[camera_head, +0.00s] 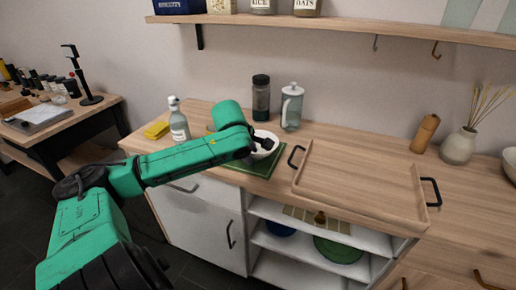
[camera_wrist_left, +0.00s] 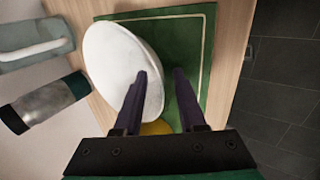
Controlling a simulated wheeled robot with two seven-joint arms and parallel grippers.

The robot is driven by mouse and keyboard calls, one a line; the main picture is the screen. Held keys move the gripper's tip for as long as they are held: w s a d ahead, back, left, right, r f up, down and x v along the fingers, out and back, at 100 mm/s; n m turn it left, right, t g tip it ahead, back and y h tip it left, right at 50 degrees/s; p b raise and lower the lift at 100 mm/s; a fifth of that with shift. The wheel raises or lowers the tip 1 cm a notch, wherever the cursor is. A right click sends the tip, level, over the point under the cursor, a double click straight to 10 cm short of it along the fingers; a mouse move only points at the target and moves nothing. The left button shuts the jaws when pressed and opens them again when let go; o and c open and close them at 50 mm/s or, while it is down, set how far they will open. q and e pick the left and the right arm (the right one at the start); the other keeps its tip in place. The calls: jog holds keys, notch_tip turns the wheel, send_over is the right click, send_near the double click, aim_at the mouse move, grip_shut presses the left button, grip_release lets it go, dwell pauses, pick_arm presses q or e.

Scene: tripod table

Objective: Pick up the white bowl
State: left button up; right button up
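The white bowl (camera_head: 266,150) is on a green mat (camera_head: 236,163) on the wooden counter, partly hidden behind my left gripper in the head view. In the left wrist view the bowl (camera_wrist_left: 112,65) fills the upper left over the green mat (camera_wrist_left: 195,50). My left gripper (camera_wrist_left: 160,75) is open at the bowl's rim. One dark finger overlaps the bowl's inside and the other is outside the rim over the mat, with a visible gap. It also shows at the bowl in the head view (camera_head: 260,144). My right gripper is not in view.
A wooden tray (camera_head: 358,183) with black handles lies right of the mat. A spray bottle (camera_head: 178,120), a dark jar (camera_head: 261,98) and a glass press (camera_head: 292,107) stand nearby. A yellow object (camera_wrist_left: 157,128) shows beside the bowl. A shelf (camera_head: 330,29) runs above.

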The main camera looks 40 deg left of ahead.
pick_arm(q)
grip_shut()
dwell(1.4)
